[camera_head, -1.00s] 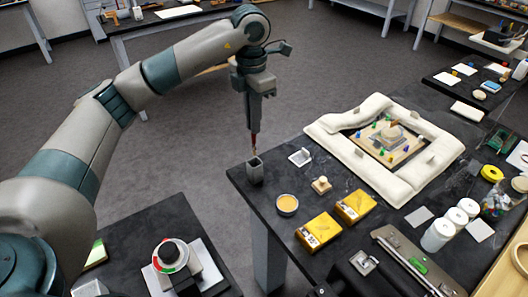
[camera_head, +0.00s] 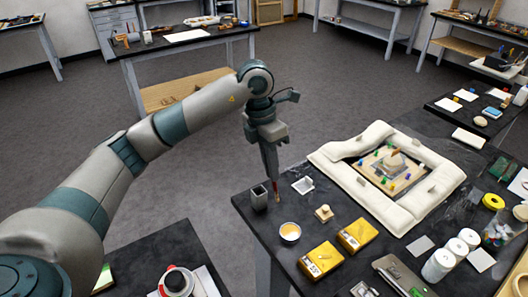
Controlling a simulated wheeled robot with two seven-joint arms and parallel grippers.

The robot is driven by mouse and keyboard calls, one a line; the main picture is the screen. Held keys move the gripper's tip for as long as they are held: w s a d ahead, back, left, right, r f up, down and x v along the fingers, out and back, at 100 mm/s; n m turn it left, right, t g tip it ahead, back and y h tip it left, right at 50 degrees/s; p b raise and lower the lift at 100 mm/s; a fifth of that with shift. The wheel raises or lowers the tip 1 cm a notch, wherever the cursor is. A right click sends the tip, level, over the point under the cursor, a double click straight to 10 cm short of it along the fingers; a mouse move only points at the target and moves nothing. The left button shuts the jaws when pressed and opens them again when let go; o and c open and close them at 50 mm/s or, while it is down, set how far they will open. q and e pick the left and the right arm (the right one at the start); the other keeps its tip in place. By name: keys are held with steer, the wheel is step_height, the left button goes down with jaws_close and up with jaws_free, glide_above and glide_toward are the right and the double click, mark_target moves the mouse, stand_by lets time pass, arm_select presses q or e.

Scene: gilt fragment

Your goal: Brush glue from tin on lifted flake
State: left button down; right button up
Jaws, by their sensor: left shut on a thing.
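My left gripper (camera_head: 271,172) points down over the near left corner of the dark table, shut on a thin brush (camera_head: 276,192) with a reddish handle. The brush hangs just right of a grey square holder (camera_head: 259,200); I cannot tell whether its tip touches the table. The tin (camera_head: 290,232), a small round one with amber glue, stands a little nearer and to the right, apart from the brush. The fragment (camera_head: 393,164) lies on a wooden panel inside a white padded frame (camera_head: 345,176); the lifted flake is too small to tell. My right gripper is not in view.
A small white tray (camera_head: 302,185) and a wooden knob-like piece (camera_head: 324,213) are close to the tin. Two yellow boxes (camera_head: 357,234) lie nearer. White jars (camera_head: 438,265) and a yellow tape roll (camera_head: 493,201) are at right. Colored pins surround the fragment.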

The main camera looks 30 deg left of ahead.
arm_select(q)
steer(key=s+d+h+p, duration=0.1)
steer(key=d, duration=0.1)
steer(key=s+d+h+p, duration=0.1)
steer(key=s, duration=0.1)
steer(key=shift+d+f, duration=0.15)
steer(key=shift+d, duration=0.25)
steer(key=shift+f, duration=0.15)
steer(key=shift+f+b, duration=1.1)
steer(key=shift+f, duration=1.75)
steer(key=shift+f+b, duration=0.55)
steer(key=shift+f, duration=0.05)
steer(key=shift+s+f, duration=0.1)
steer(key=shift+f, duration=0.05)
stand_by(1.5)
